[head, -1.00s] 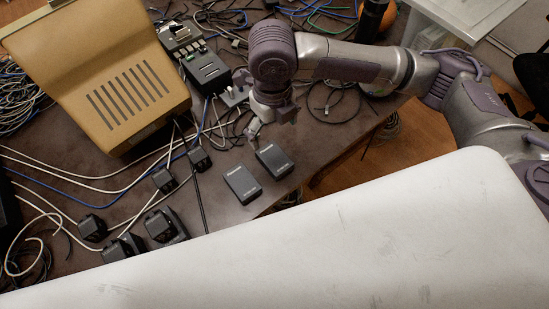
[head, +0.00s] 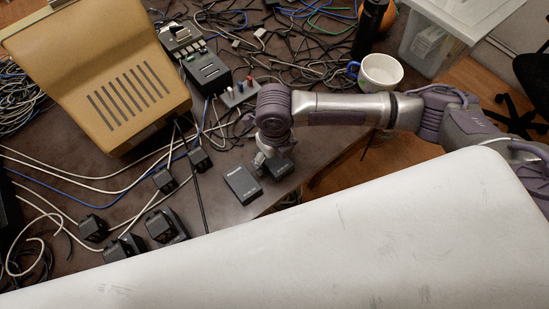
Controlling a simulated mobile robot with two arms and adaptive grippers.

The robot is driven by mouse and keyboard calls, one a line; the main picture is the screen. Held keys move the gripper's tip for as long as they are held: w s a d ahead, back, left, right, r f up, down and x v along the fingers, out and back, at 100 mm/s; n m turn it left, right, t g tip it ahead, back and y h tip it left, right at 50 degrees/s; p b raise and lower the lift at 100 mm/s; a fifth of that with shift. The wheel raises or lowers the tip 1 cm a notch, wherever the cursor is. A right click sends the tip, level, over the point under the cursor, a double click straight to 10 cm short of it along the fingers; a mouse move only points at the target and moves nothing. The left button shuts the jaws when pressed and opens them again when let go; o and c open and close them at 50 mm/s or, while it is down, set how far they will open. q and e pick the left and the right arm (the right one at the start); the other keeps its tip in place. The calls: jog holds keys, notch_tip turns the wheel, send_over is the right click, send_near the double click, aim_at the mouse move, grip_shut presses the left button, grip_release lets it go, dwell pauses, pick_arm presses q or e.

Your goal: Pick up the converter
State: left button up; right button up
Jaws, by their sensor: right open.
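Two small black boxes with pale lettering, which look like converters, lie side by side near the table's front edge. The left converter (head: 242,184) shows whole. The right converter (head: 279,168) is partly covered by my right gripper (head: 266,159), which is over its upper left end. The right gripper is open, its fingers pointing down, and small in the picture. I cannot tell whether it touches the box. My left gripper is out of view.
Several black power adapters (head: 161,226) with cables lie to the left. A tan slotted case (head: 95,75) and a black device (head: 206,72) stand behind. A white mug (head: 381,73) is at the right. A white surface (head: 300,245) fills the foreground.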

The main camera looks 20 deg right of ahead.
jog(key=c, duration=1.5)
jog(key=shift+o, duration=0.2)
jog(key=shift+r, duration=0.1)
